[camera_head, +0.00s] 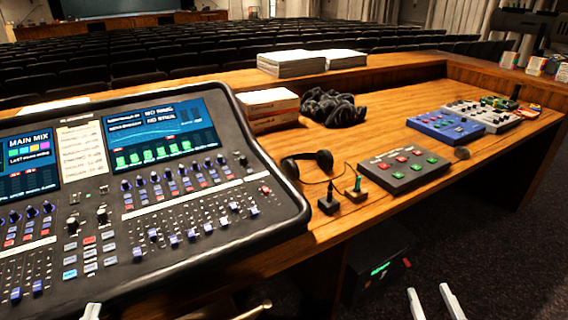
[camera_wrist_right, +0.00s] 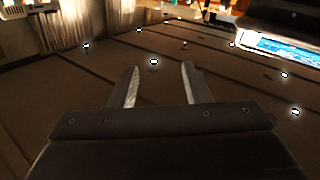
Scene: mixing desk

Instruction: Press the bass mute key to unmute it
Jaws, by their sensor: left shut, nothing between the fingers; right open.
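The mixing console (camera_head: 150,195) fills the left of the head view, with lit screens, knobs, faders and rows of small coloured keys. The labels are too small to read, so I cannot tell which key is the bass mute. A grey box (camera_head: 404,168) with red and green buttons lies on the desk to its right. My left gripper (camera_head: 91,311) just shows at the bottom edge, below the console, shut and empty. My right gripper (camera_head: 436,303) is at the bottom right, open and empty, away from the desk; it also shows in the right wrist view (camera_wrist_right: 159,84).
Black headphones (camera_head: 308,162), two small stands (camera_head: 356,190), a cable heap (camera_head: 333,107), boxes (camera_head: 268,103) and paper stacks (camera_head: 291,63) lie on the wooden desk (camera_head: 480,170). A blue pedal unit (camera_head: 446,125) is further right. Open floor lies under the right gripper.

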